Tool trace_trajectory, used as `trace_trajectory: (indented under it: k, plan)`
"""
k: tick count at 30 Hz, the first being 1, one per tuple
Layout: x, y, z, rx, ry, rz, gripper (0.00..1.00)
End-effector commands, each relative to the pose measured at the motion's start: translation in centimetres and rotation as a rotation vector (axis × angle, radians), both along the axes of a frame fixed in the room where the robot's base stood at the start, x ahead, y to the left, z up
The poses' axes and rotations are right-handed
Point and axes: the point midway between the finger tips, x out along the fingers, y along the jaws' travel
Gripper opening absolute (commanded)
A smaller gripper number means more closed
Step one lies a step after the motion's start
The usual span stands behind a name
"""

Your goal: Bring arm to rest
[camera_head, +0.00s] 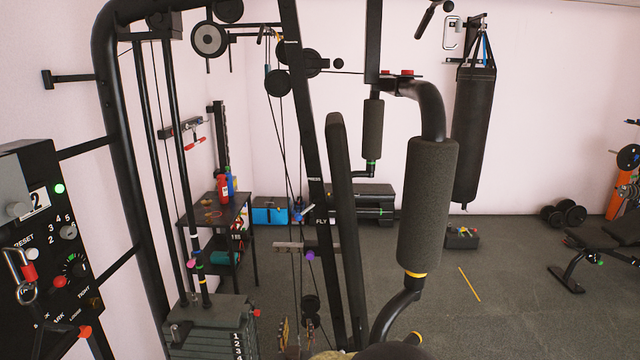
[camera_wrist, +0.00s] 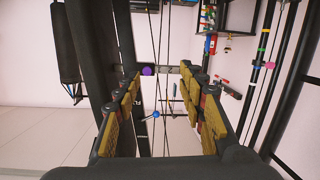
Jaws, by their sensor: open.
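My gripper (camera_wrist: 162,88) shows in the wrist view with its two yellow-padded fingers spread apart on the left and right. The space between the fingers is empty. Behind that gap are thin cables and a purple knob (camera_wrist: 147,71) of the exercise machine. In the head view a small part at the bottom edge near the machine may be my gripper, but I cannot tell its pose there. The wrist view looks turned upside down.
The cable machine (camera_head: 130,170) with its weight stack (camera_head: 212,325) and padded arm (camera_head: 427,205) crowds the space ahead. A control panel (camera_head: 45,235) stands at left. A small table (camera_head: 218,212), punching bag (camera_head: 474,135) and bench (camera_head: 600,235) stand farther back. Floor at right is partly clear.

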Motion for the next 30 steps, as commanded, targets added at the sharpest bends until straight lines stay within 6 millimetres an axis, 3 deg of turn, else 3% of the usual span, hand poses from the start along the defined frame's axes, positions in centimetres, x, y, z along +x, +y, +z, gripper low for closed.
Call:
trace_trajectory:
  k: [8,12,15,19,23,30]
  plan:
    - [-3.2,2.0,-6.8,0.019,0.258,0.098,0.41]
    - [-6.6,3.3,-9.3,0.031,0.438,0.169,0.41]
    - [-10.0,3.4,-9.9,0.039,0.596,0.221,0.41]
    - [-15.0,1.7,-8.8,0.039,0.791,0.26,0.41]
    - [-20.3,-1.8,-5.9,0.029,0.958,0.267,0.41]
    - [-30.7,-11.8,1.6,-0.014,1.167,0.186,0.41]
